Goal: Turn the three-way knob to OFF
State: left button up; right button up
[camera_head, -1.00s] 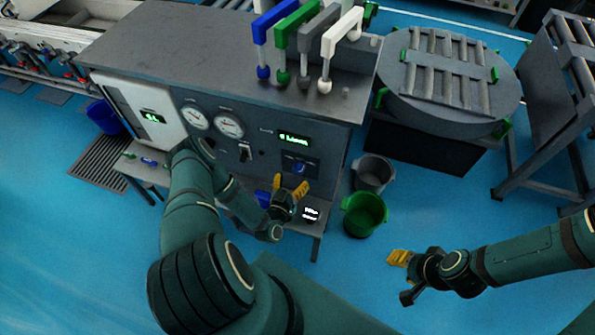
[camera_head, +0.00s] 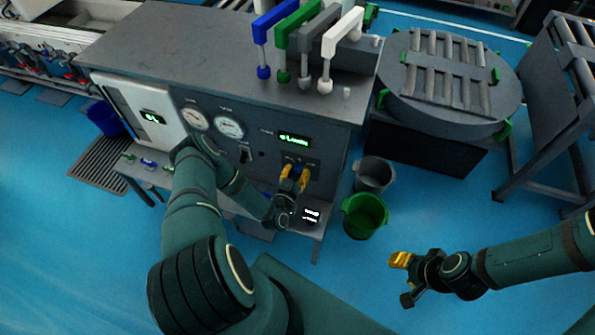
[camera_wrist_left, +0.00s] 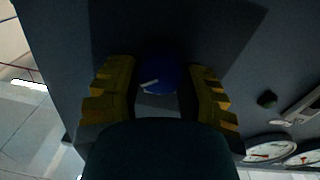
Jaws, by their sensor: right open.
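The three-way knob is a round blue knob with a white pointer line, on the grey panel; it shows in the left wrist view (camera_wrist_left: 160,76). My left gripper (camera_head: 296,174) is at the panel below the green display, with yellow fingers either side of the knob. In the left wrist view the left gripper (camera_wrist_left: 161,98) is open, with narrow gaps between its fingers and the knob. The white line points toward the left finger. In the head view the fingers mostly hide the knob. My right gripper (camera_head: 402,279) is open and empty over the blue floor, away from the panel.
The grey test bench (camera_head: 200,50) carries gauges (camera_head: 229,127), a lit green display (camera_head: 294,140) and a small switch. Blue, green, grey and white handles stand on its top. A grey bucket (camera_head: 374,172) and a green bucket (camera_head: 366,213) stand right of the bench.

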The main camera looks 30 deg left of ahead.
dwell(0.3)
pick_arm(q)
jog(key=n+b, duration=0.2)
jog(key=n, duration=0.1)
jog(key=shift+a+f+n, duration=0.15)
jog(key=shift+n, duration=0.15)
jog(key=n+b, duration=0.1)
jog(key=n, duration=0.1)
jog(key=shift+n+b, duration=0.3)
jog(key=shift+b, duration=0.05)
jog(key=shift+n, duration=0.7)
jog(key=shift+n+b, duration=0.4)
jog(key=shift+n, duration=0.7)
jog(key=o, duration=1.2)
